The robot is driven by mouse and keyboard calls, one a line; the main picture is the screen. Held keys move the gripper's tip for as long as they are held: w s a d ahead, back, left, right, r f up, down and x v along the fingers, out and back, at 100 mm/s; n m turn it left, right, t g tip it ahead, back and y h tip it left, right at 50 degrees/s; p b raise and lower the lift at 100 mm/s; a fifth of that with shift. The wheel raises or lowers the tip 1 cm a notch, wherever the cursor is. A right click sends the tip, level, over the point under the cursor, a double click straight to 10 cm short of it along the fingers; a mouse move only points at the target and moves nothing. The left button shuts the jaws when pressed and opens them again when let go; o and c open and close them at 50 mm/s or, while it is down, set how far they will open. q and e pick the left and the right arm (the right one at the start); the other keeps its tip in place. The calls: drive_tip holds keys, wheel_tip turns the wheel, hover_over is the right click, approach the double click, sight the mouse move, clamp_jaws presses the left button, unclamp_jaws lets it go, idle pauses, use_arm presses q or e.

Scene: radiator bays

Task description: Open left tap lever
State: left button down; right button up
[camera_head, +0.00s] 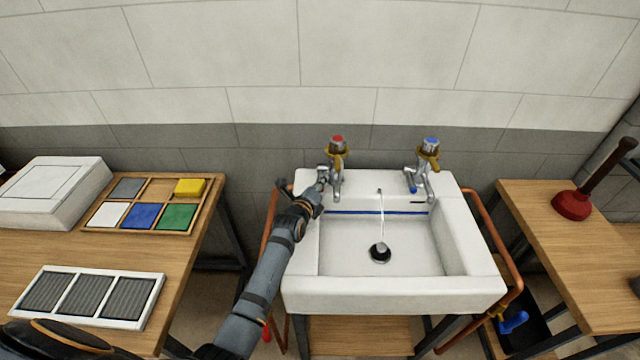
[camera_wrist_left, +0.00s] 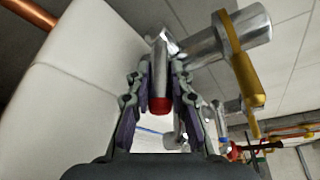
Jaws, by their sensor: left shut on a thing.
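The left tap (camera_head: 337,160), chrome with a red cap and a yellow-brown collar, stands on the back left of the white sink (camera_head: 300,262). Its silver lever (camera_wrist_left: 160,62) with a red tip (camera_wrist_left: 159,105) lies between the fingers of my left gripper (camera_head: 318,187) in the wrist view. The left gripper is shut on this lever, at the left side of the tap. In the head view the gripper covers most of the lever. My right gripper is not in view.
The right tap (camera_head: 429,165) has a blue cap and blue-tipped lever. A thin stream-like line falls toward the drain plug (camera_head: 380,252). Copper pipes (camera_head: 497,240) flank the sink. A left table (camera_head: 185,260) holds a tray and grille; a plunger (camera_head: 573,204) stands right.

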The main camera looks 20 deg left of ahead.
sight(320, 171)
use_arm(q)
drive_tip(key=shift+r+p, duration=0.3)
drive_tip(key=shift+p, duration=0.3)
drive_tip(key=r+g+p, duration=0.1)
drive_tip(key=p, duration=0.2)
drive_tip(key=r+g+p, duration=0.1)
drive_tip(key=g+p, duration=0.1)
drive_tip(key=p, duration=0.1)
drive_tip(key=r+n+g+p, duration=0.1)
drive_tip(key=p, duration=0.2)
drive_tip(key=shift+w+a+g+h, duration=0.15)
drive_tip(key=shift+w+g+h, duration=0.15)
drive_tip(key=shift+w, duration=0.05)
drive_tip(key=shift+w+r+n+g+p, duration=0.15)
drive_tip(key=shift+w+n+g+p, duration=0.15)
drive_tip(key=shift+g+p, duration=0.75)
drive_tip(key=c, duration=1.2)
unclamp_jaws()
